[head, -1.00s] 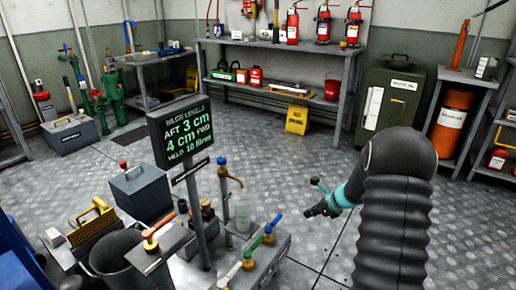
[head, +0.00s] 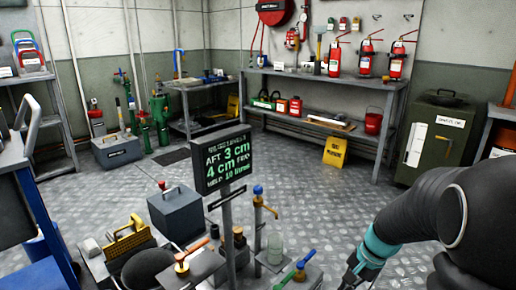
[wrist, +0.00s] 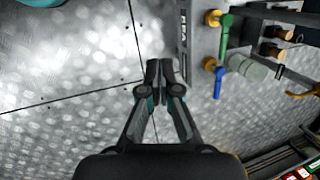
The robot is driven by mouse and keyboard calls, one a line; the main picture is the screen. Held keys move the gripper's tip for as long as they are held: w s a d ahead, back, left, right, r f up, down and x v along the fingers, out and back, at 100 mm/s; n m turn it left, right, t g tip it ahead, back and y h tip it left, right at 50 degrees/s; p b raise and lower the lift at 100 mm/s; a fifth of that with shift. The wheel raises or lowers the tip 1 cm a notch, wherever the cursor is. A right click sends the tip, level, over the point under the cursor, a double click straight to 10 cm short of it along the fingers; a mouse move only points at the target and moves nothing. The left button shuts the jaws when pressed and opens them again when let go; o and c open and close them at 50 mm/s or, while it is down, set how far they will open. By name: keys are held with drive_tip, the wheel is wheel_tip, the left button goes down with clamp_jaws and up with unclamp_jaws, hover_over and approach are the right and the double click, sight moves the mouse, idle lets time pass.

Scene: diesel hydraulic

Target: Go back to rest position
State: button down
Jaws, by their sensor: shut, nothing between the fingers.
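My gripper (wrist: 160,72) shows in the middle of the wrist view with its fingertips together and nothing between them, above bare metal floor. In the head view my arm reaches in from the lower right, and only a small dark part of the gripper shows at the bottom edge. In the wrist view a valve bench with a green lever (wrist: 225,35) and a blue lever (wrist: 218,82) lies to the right of the gripper, apart from it.
A bilge levels sign (head: 225,160) stands on a post beside the valve bench. A workbench (head: 325,80) with fire extinguishers and a green cabinet (head: 436,140) line the back. The middle floor (head: 350,200) is clear.

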drive_tip(key=s+a+r+n+t+h, duration=0.1)
drive_tip(key=s+a+r+n+t, duration=0.1)
drive_tip(key=s+r, duration=0.6)
drive_tip(key=s+a+r+n+t+h, duration=0.2)
drive_tip(key=s+a+r+n, duration=0.3)
drive_tip(key=s+r+n, duration=0.2)
drive_tip(key=shift+s+r+t+p, duration=0.4)
drive_tip(key=shift+s+r+p, duration=0.05)
drive_tip(key=shift+s+r, duration=0.45)
